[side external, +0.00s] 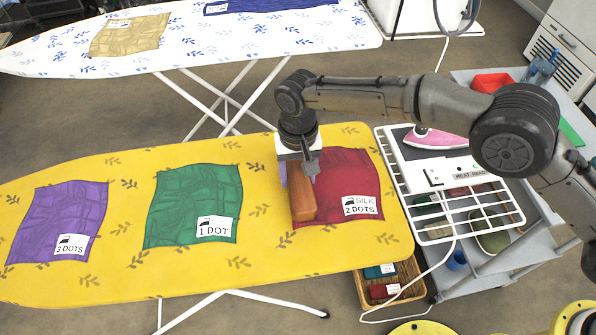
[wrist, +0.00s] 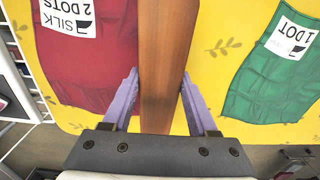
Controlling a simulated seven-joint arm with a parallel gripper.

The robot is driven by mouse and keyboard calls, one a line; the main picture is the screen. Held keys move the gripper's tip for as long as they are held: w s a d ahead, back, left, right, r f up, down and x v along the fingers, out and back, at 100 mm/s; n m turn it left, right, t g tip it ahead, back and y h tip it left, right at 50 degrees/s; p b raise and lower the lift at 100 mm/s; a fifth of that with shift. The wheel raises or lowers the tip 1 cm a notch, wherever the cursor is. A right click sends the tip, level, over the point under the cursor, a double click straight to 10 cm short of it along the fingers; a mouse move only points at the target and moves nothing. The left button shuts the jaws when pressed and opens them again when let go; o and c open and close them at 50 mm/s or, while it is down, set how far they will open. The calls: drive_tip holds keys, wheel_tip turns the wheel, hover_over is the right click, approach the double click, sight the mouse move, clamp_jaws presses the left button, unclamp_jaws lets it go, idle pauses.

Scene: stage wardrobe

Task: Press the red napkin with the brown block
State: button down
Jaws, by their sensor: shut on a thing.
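The red napkin (side external: 345,172) lies on the yellow ironing board, with a label (side external: 361,206) reading "SILK 2 DOTS". It fills the left of the wrist view (wrist: 90,75). The brown block (side external: 303,205) is at the red napkin's left edge in the side view. In the wrist view the block (wrist: 165,60) runs along that edge, between red cloth and yellow cover. I cannot tell whether its underside touches the cloth. My gripper (wrist: 160,88) points down with its purple fingers shut on the block's two sides. In the side view my gripper (side external: 300,175) partly hides the napkin.
A green napkin (side external: 193,205) labelled "1 DOT" and a purple napkin (side external: 62,222) labelled "3 DOTS" lie left on the yellow board (side external: 120,175). A pink iron (side external: 440,144) rests on a white rack (side external: 400,185) to the right. A basket (side external: 403,272) sits below.

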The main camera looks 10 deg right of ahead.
drive_tip(key=shift+f, duration=1.15)
drive_tip(key=shift+s+d+f, duration=0.15)
drive_tip(key=shift+s+f, duration=0.05)
drive_tip(key=shift+f, duration=0.15)
idle(2.7)
drive_tip(key=shift+r, duration=0.1)
drive_tip(key=shift+w+r, duration=0.2)
drive_tip(key=shift+r, duration=2.05)
drive_tip(key=d+r, duration=0.5)
drive_tip(key=r, duration=0.1)
drive_tip(key=shift+d+f, duration=0.1)
drive_tip(key=shift+f, duration=3.1)
drive_tip(key=shift+f, duration=1.1)
